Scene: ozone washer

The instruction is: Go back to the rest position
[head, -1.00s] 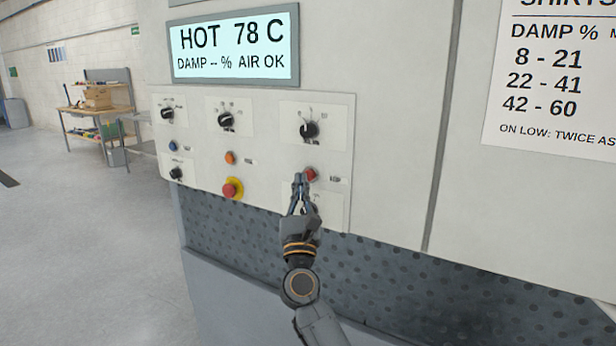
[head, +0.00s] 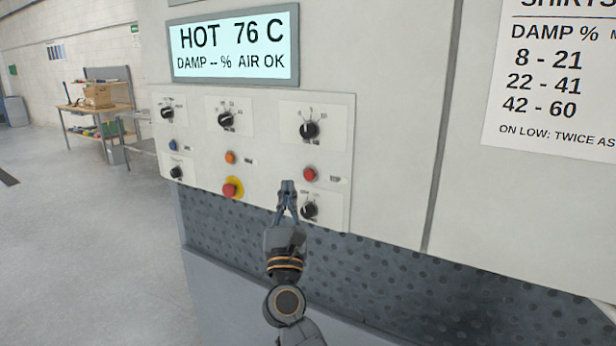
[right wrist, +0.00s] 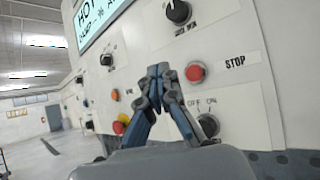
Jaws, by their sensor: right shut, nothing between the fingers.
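My right gripper (head: 287,187) is shut and empty in front of the control panel (head: 268,180) of the washer. Its fingertips are left of and a little below the red button (head: 310,174), apart from it in the picture. The right wrist view shows the shut fingers (right wrist: 158,72) with the red button (right wrist: 195,72) labelled STOP to their right. A black knob (head: 309,210) marked OFF and ON in the right wrist view (right wrist: 208,125) sits below the button. My left gripper is not in view.
The display (head: 234,47) reads HOT 76 C, DAMP -- %, AIR OK. Other knobs, an orange button (head: 230,157) and a red button on a yellow base (head: 231,189) are on the panel. A paper chart (head: 556,80) is at right. Open floor (head: 90,240) lies left, with a workbench (head: 97,108) behind.

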